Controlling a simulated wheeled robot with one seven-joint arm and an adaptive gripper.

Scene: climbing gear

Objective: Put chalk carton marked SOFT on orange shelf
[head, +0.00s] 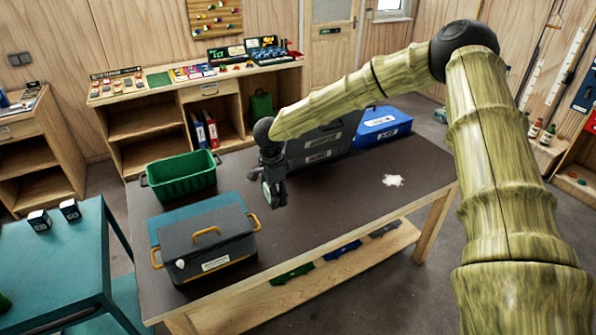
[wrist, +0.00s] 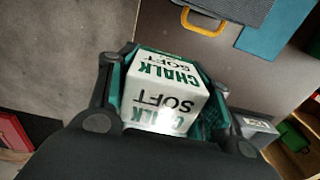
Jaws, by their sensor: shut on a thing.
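The chalk carton (wrist: 166,92) is a white box with green and black print reading CHALK SOFT. In the wrist view it sits between the fingers of my gripper (wrist: 165,85), which is shut on it. In the head view my gripper (head: 273,195) hangs above the dark table, right of the grey lidded box; the carton is mostly hidden there. A red-orange shelf unit (head: 584,164) shows in part at the right edge; I cannot tell whether it is the orange shelf.
The dark table (head: 330,225) holds a green crate (head: 182,176), a grey box with yellow handles (head: 205,243), a dark box (head: 318,145), a blue box (head: 382,128) and a white chalk patch (head: 393,180).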

